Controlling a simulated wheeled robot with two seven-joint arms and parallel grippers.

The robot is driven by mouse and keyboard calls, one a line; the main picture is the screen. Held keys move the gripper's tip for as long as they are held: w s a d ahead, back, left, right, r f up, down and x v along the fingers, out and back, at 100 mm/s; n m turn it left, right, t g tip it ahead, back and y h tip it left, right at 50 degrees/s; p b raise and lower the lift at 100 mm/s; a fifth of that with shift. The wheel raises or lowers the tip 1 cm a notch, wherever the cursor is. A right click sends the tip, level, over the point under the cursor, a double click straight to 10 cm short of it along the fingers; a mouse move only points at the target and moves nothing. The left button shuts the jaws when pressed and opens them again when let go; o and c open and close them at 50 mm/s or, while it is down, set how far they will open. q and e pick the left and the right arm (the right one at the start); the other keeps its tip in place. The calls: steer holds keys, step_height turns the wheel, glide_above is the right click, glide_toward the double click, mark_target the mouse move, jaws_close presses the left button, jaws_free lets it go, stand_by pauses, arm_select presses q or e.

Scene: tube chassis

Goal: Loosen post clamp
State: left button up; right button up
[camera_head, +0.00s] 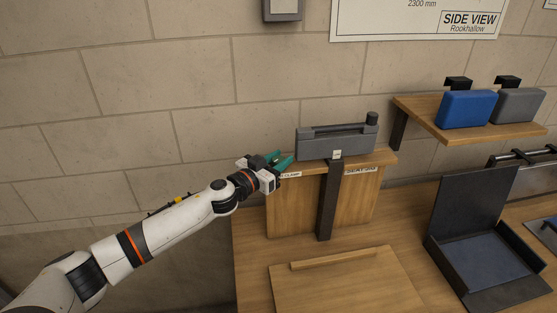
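My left gripper (283,159) comes in from the left, at the left end of a wooden box-like stand (286,212). Its two teal fingers look apart, with nothing clearly seen between them. Just below the fingers, a small white label on the stand's top edge seems to read "CLAMP" (291,175). I cannot make out the post clamp itself; my gripper may hide it. A grey device (333,143) with a dark knob (372,118) lies on top of the stand, right of my gripper. A dark upright post (328,205) runs down the stand's front. My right gripper is not in view.
A wooden board (345,285) lies on the bench in front of the stand. A dark open tray (495,262) is on the right. A wall shelf (425,112) holds a blue block (467,108) and a grey block (519,105). The wall is close behind.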

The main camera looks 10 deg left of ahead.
arm_select(q)
steer(key=c, duration=0.4)
steer(key=shift+d+n+t+y, duration=0.1)
steer(key=shift+n+t+y, duration=0.3)
steer(key=shift+n+y, duration=0.4)
steer(key=y, duration=0.1)
steer(key=n+y, duration=0.1)
steer(key=shift+f+t+y, duration=0.2)
steer(key=shift+t+y, duration=0.1)
steer(key=shift+t, duration=0.1)
steer(key=n+y+b, duration=0.3)
steer(key=y+b, duration=0.2)
steer(key=n+y+b, duration=0.4)
steer(key=y+b, duration=0.1)
steer(key=b, duration=0.1)
steer(key=shift+f, duration=0.15)
steer(key=shift+r+n+g+y+b, duration=0.25)
steer(key=shift+n+g+y+b, duration=0.2)
steer(key=shift+y+b, duration=0.55)
steer(key=o, duration=0.7)
steer(key=shift+r, duration=0.1)
